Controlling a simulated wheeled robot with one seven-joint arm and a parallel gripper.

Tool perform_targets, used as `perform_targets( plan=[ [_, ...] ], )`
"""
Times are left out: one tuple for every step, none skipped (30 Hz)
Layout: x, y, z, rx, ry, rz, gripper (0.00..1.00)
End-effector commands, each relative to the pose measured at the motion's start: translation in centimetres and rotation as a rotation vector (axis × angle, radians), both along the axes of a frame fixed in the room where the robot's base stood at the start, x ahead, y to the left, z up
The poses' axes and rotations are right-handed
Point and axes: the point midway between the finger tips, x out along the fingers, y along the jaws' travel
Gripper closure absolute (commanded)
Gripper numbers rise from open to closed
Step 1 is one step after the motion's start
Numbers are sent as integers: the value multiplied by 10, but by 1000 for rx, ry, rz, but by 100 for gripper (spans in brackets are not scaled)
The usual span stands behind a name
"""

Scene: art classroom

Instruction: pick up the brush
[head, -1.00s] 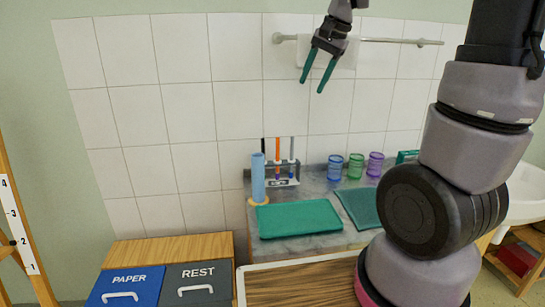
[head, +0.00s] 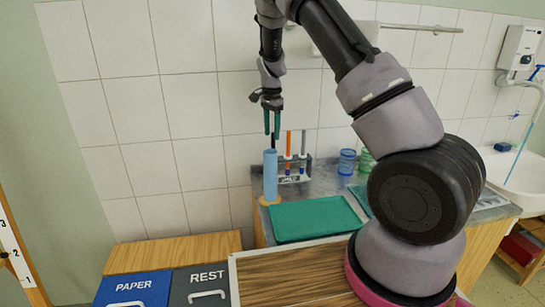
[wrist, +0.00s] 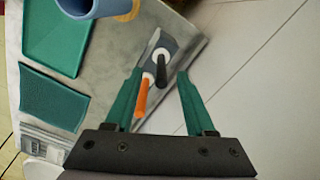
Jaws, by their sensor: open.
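Several upright tools, perhaps brushes, stand in a small grey rack (head: 299,178) on the counter; I cannot tell which is the brush. In the head view an orange handle (head: 289,144) and a grey handle (head: 303,143) show clearly. A black handle (head: 272,143) is partly hidden by the fingertips. My gripper (head: 272,135) is open, pointing down above the rack's left end. In the wrist view, the orange handle (wrist: 142,97) and dark handles lie near or between the two green fingers (wrist: 160,78). Nothing is held.
A tall blue cylinder (head: 270,172) stands just left of the rack. A green tray (head: 315,219) lies in front. A blue cup (head: 346,162) and a green cup (head: 366,161) stand to the right. The tiled wall (head: 190,110) is close behind.

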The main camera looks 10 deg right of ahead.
Motion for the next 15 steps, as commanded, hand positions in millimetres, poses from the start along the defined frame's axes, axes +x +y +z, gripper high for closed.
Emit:
perform_targets(
  plan=[
    [0,0,-8,0,2,-1,45],
    [0,0,-12,-1,2,0,45],
    [0,0,-16,-1,2,0,45],
    [0,0,-18,0,1,-1,45],
    [0,0,-20,1,0,-1,45],
    [0,0,-22,1,0,-1,45],
    [0,-1,-23,1,0,-1,45],
    [1,-1,-24,1,0,0,45],
    [1,-1,-27,0,0,0,45],
    [1,-2,-29,0,1,0,45],
    [2,-2,-33,0,1,0,45],
    [3,-3,-38,0,2,-1,45],
    [3,-3,-42,0,2,-1,45],
    [4,-4,-47,0,2,-1,45],
    [5,-5,-54,-1,3,0,45]
  ],
)
